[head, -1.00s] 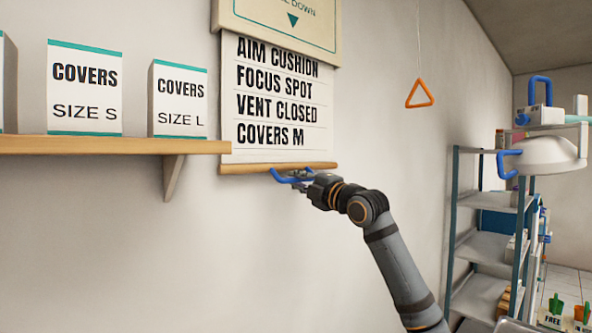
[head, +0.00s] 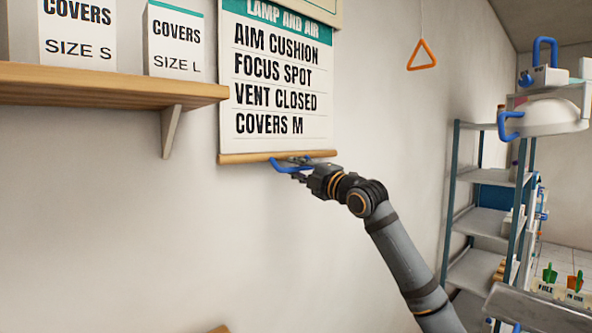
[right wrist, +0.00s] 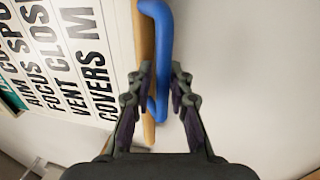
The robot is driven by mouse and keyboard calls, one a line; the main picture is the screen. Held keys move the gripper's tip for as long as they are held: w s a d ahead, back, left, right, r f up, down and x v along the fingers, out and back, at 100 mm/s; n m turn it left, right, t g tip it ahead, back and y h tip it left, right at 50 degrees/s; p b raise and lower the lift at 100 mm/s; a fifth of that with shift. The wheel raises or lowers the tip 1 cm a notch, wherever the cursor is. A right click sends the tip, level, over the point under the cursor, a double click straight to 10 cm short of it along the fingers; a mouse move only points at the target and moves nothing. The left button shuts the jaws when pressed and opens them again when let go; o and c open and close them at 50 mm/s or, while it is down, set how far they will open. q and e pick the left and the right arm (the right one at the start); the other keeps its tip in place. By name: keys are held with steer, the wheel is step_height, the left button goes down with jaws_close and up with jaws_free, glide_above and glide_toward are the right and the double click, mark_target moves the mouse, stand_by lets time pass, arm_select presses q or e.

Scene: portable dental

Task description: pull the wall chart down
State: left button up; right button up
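The wall chart (head: 228,120) hangs on the wall in the head view, with a green "LAMP AND AIR" heading and several black lines of text. A wooden bar (head: 235,158) runs along its lower edge, with a blue handle (head: 277,165) on it. Part of the cream housing (head: 330,12) shows above. My right gripper (head: 300,172) is at the handle. My left gripper is not in view.
A wooden shelf (head: 110,88) with white cover boxes (head: 174,40) is left of the chart. An orange triangle pull (head: 422,55) hangs on the right. A metal rack (head: 480,222) and a white lamp head (head: 550,112) stand farther right. The wall below the chart is clear.

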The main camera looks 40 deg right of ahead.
steer(key=shift+o, duration=0.8)
steer(key=shift+s, duration=0.1)
steer(key=shift+r, duration=0.2)
glide_toward(285, 125)
steer(key=x, duration=0.5)
